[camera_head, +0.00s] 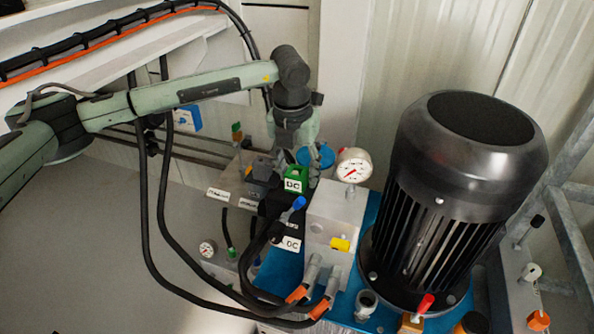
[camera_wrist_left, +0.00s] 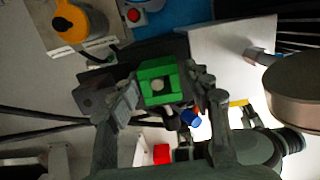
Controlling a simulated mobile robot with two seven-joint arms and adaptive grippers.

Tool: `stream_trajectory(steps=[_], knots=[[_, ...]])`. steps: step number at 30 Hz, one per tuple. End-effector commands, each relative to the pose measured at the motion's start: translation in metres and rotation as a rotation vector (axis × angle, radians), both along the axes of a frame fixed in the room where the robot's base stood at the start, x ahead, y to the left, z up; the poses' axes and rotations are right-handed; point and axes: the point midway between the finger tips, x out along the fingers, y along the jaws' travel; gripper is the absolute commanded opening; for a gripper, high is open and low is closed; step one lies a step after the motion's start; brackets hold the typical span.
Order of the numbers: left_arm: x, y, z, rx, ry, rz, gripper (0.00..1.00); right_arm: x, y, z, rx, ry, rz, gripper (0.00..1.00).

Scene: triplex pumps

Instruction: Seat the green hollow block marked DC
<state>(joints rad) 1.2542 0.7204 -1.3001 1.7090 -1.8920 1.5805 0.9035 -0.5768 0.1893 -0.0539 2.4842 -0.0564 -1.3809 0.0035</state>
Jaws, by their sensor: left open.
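The green hollow block (camera_head: 300,173) carries a white DC label and sits on a dark valve assembly beside a grey metal block. In the left wrist view the green block (camera_wrist_left: 158,72) shows its open top with a pale round end inside the hollow. My left gripper (camera_head: 310,160) points down at the green block from just above and behind it. In the left wrist view its open fingers (camera_wrist_left: 163,84) stand on either side of the block. I cannot tell whether they touch it. My right gripper is not in view.
A pressure gauge (camera_head: 353,165) stands close to the right of my gripper. A large black motor (camera_head: 440,200) rises farther right. Black hoses (camera_head: 160,210) hang at left.

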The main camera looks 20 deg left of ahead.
Motion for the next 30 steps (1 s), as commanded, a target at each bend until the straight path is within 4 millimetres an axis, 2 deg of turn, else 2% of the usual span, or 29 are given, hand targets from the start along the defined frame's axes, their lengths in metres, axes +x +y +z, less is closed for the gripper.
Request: stream_trajectory(steps=[1, 5, 8, 21, 25, 30], knots=[[0.001, 0.005, 0.001, 0.008, -0.001, 0.009, 0.60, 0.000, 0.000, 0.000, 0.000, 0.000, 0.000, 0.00], [0.001, 0.006, 0.002, 0.010, -0.001, 0.010, 0.60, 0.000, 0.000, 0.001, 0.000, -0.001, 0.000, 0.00], [0.001, 0.006, 0.010, 0.009, -0.003, 0.010, 0.60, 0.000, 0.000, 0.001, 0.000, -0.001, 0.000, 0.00], [-0.010, 0.002, 0.094, 0.004, -0.004, 0.001, 0.60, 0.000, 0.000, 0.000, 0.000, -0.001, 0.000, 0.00], [-0.012, 0.001, 0.111, 0.002, -0.002, 0.001, 0.60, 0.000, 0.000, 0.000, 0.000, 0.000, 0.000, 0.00], [-0.014, 0.000, 0.119, 0.002, 0.001, 0.000, 0.60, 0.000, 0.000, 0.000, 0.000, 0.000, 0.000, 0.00]])
